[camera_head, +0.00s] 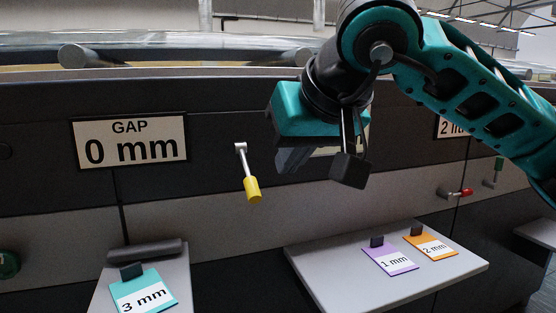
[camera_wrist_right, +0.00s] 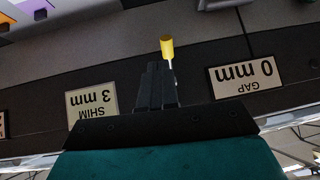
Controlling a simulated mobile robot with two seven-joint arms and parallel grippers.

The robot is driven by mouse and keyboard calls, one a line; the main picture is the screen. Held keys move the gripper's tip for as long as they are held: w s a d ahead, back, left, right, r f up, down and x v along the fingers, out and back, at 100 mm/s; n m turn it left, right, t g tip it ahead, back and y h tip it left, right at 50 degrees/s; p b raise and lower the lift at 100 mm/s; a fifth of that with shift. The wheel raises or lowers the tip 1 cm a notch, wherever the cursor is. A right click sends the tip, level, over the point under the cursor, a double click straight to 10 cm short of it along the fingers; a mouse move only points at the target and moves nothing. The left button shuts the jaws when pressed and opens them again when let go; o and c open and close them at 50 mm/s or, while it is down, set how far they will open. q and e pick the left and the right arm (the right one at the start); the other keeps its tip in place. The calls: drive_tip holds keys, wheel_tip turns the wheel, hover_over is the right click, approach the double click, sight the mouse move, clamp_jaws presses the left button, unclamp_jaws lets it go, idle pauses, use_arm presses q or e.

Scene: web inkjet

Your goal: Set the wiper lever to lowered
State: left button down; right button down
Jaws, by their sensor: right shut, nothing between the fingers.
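A lever with a yellow grip (camera_head: 252,189) and a silver shaft sits on the dark front panel, right of the GAP sign. It hangs downward, its grip end slightly to the right. No label shows which lever is the wiper lever. In the right wrist view the yellow grip (camera_wrist_right: 167,48) appears just beyond the fingertips, with its shaft partly behind them. My right gripper (camera_head: 291,160) is shut and empty, to the right of the yellow lever and apart from it. Its fingers also show in the right wrist view (camera_wrist_right: 156,88). My left gripper is not in view.
The GAP sign (camera_head: 130,141) reads 0 mm. A red-tipped lever (camera_head: 461,192) and a green-tipped one (camera_head: 498,168) are at the right. A left shelf (camera_head: 180,280) holds a 3 mm card; a right shelf (camera_head: 345,278) holds 1 mm and 2 mm cards.

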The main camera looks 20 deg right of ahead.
drive_tip(key=shift+s+d+r, duration=0.15)
drive_tip(key=shift+s+r, duration=0.25)
drive_tip(key=shift+s, duration=0.4)
drive_tip(key=shift+s+d+r, duration=0.1)
drive_tip(key=shift+s+r, duration=0.25)
drive_tip(key=shift+s, duration=0.4)
